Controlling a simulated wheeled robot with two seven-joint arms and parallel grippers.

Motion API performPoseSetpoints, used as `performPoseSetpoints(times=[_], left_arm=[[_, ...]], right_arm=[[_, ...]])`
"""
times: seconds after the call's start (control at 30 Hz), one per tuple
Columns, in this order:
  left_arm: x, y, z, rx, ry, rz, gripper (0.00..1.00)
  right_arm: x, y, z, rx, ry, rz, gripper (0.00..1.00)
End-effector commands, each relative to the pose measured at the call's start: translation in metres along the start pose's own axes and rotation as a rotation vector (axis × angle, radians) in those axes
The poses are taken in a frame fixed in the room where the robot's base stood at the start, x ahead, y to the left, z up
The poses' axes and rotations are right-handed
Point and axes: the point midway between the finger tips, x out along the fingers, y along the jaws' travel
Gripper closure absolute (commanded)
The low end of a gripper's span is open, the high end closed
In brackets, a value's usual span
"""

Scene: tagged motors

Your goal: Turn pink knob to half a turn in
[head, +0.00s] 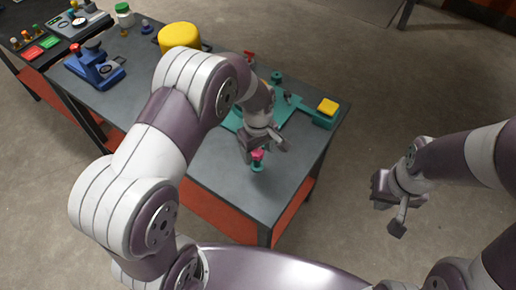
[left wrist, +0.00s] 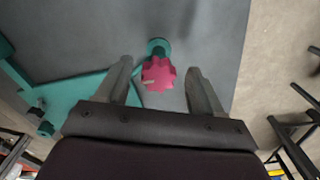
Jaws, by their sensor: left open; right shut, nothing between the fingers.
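The pink knob (head: 257,155) sits on top of a small teal post (head: 257,166) near the front right part of the grey table. In the left wrist view the pink knob (left wrist: 159,74) has a scalloped rim with a small pale mark at its left side. My left gripper (head: 262,150) is open right at the knob. In the left wrist view its fingers (left wrist: 158,80) stand one on each side of the knob, with gaps on both sides. My right gripper (head: 393,217) hangs clear of the table at the right, over the floor, and looks shut and empty.
A yellow drum (head: 179,37) and a blue device (head: 94,68) stand further back left. The table's front right corner (head: 268,222) is bare.

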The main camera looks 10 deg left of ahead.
Motion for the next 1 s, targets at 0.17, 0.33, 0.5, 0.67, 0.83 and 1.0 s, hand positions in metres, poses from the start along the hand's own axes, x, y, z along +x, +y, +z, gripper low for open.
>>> performPoseSetpoints(times=[0.17,0.33,0.5,0.67,0.83,1.0], left_arm=[[0.0019,0.0003,-0.0001,0.0,0.001,0.001,0.33],[0.0017,0.0002,-0.0001,0.001,0.001,0.001,0.59],[0.0016,0.0001,-0.0001,0.001,0.0,0.0,0.89],[0.0013,0.0,-0.0001,0.012,0.0,0.0,0.89],[0.0007,-0.0006,0.0001,0.065,-0.001,-0.001,0.89],[-0.0003,-0.0012,-0.0001,0.175,-0.001,-0.001,0.89]], right_arm=[[-0.0001,0.0,0.0,0.0,0.0,0.0,1.0],[0.0,0.0,0.0,0.0,0.0,0.0,1.0],[0.0,0.0,0.0,0.0,0.0,0.0,1.0],[-0.0008,0.0,-0.0001,0.0,0.0,0.0,1.0],[-0.0038,0.0,-0.0004,0.0,0.0,0.0,1.0],[-0.0089,0.0,-0.001,0.0,0.0,0.0,1.0]])
